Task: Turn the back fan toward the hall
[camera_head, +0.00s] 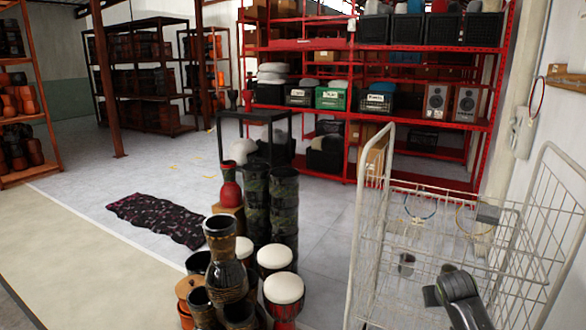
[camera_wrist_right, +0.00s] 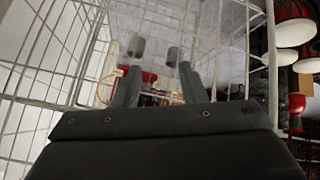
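I cannot make out a fan in either view. My right gripper (camera_wrist_right: 156,55) shows in the right wrist view with its two dark fingers apart. Nothing shows between them but the thin white wires of the cage cart (camera_wrist_right: 80,60) and the background beyond. In the head view, dark parts of my right arm show at the lower right, in front of or inside the wire cage cart (camera_head: 362,230); I cannot tell which. My left gripper is not in view.
Goblet drums (camera_head: 284,288) stand close together left of the cart. A dark patterned rug (camera_head: 158,220) lies on the open grey floor. Red shelving (camera_head: 345,120) with speakers (camera_head: 466,103) and crates (camera_head: 338,97) stands behind. Dark racks (camera_head: 140,80) stand at the back left.

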